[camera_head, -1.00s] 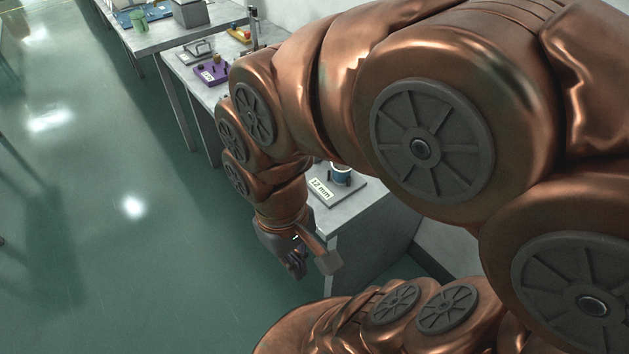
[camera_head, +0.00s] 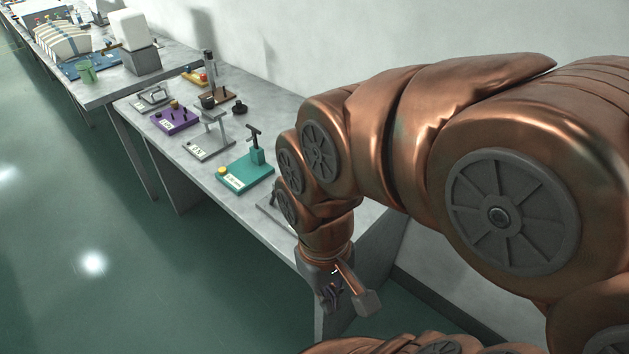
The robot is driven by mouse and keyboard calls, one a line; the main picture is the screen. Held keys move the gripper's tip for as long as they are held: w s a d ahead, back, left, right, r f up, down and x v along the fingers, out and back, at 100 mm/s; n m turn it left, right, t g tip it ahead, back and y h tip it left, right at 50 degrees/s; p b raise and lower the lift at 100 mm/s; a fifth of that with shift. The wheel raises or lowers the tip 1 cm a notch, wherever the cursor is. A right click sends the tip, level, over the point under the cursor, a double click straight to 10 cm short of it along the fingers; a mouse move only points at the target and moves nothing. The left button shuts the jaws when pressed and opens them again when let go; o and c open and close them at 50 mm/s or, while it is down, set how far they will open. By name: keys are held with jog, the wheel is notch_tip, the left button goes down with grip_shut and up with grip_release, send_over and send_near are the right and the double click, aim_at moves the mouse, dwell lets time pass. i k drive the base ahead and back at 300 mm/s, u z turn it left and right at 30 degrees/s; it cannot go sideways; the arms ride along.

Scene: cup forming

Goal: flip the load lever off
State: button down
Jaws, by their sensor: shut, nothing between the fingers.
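My gripper (camera_head: 332,294) points down beside the front edge of the near bench, at its right end, small and dark below the copper wrist. It is shut and holds nothing. Which fixture bears the load lever I cannot tell, as the labels are too small to read. A teal fixture (camera_head: 238,178) with a black T-shaped lever (camera_head: 254,132) and a yellow knob stands on the bench, left of my arm. A grey fixture (camera_head: 209,150) with a raised plate stands left of it. My gripper is apart from both.
A purple fixture (camera_head: 174,122) with knobs, a flat grey fixture (camera_head: 152,99) and a black knob-like piece (camera_head: 240,108) share the near bench (camera_head: 292,105). The floor on the left is clear.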

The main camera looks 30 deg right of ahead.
aim_at(273, 198)
jog(key=z, duration=0.3)
jog(key=k, duration=0.5)
jog(key=u, duration=1.7)
jog(key=i, duration=1.15)
jog(key=z, duration=1.95)
